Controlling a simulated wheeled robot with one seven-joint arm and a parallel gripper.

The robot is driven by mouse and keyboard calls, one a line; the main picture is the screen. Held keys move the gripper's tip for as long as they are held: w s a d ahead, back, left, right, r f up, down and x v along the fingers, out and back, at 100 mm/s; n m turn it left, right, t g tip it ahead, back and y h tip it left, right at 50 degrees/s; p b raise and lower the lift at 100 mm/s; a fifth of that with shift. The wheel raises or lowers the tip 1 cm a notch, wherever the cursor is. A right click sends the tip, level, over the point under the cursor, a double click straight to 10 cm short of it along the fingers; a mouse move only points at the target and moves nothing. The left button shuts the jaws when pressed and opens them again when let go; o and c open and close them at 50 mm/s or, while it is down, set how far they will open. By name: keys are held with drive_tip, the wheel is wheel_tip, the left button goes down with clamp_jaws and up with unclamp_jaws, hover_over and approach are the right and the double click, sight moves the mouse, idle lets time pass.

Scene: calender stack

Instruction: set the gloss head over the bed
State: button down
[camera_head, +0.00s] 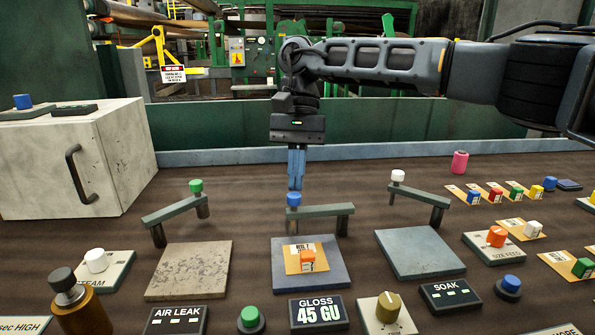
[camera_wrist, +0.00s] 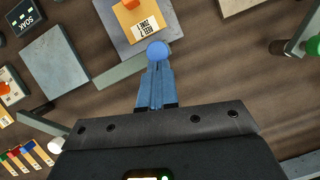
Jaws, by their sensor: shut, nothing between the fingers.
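The gloss head appears to be the grey-green bar (camera_head: 328,210) with a blue knob (camera_head: 293,199) on its left end, behind the blue-grey bed (camera_head: 340,276). The bar lies alongside the bed's back edge, not across its middle. A tan card (camera_head: 291,263) with an orange block (camera_head: 307,257) lies on the bed; the bed also shows in the wrist view (camera_wrist: 120,40). My gripper (camera_head: 295,187) is shut and empty, pointing down with blue fingers at the blue knob. In the wrist view the fingertips meet or nearly meet the knob (camera_wrist: 158,50); contact is unclear.
Similar bars with a green knob (camera_head: 196,185) and a white knob (camera_head: 398,175) stand left and right, behind their own plates. The "GLOSS 45 GU" display (camera_head: 318,313) is in front. A pale cabinet (camera_head: 75,160) stands left. Cards with coloured blocks lie right.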

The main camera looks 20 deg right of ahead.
drive_tip(key=shift+s+a, duration=0.1)
drive_tip(key=shift+s, duration=0.1)
drive_tip(key=shift+s+a, duration=0.3)
drive_tip(key=shift+s, duration=0.25)
drive_tip(key=shift+s+a+f, duration=0.1)
drive_tip(key=shift+s+a, duration=0.15)
drive_tip(key=shift+s, duration=0.55)
drive_tip(key=shift+s+a, duration=0.2)
drive_tip(key=shift+s, duration=0.55)
drive_tip(key=shift+a, duration=0.15)
